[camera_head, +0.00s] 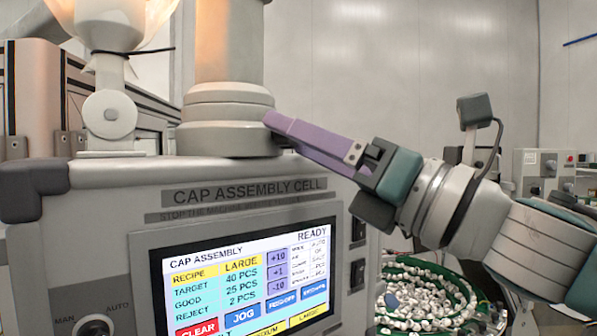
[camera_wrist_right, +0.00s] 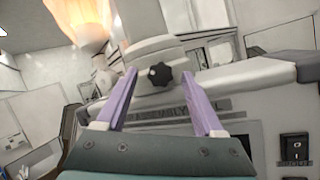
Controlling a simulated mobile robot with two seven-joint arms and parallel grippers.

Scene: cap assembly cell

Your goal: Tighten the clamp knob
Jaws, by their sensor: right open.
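The clamp knob (camera_wrist_right: 160,75) is a small black lobed knob on the pale collar of the column, seen in the right wrist view. In the head view the column's collar (camera_head: 225,125) stands on top of the machine, and the knob cannot be made out there. My right gripper (camera_head: 268,119) reaches in from the right, its purple fingers close to the collar. In the wrist view my right gripper (camera_wrist_right: 159,73) is open. The knob appears between its two fingertips, with a gap on each side. Whether the tips have reached the knob's depth is unclear. My left gripper is out of view.
The machine's screen (camera_head: 245,285) reads READY, below the arm. A selector switch (camera_head: 95,327) is at lower left. A funnel-shaped hopper (camera_head: 112,25) stands left of the column. A round bowl of white caps (camera_head: 425,295) is at lower right, beneath my arm.

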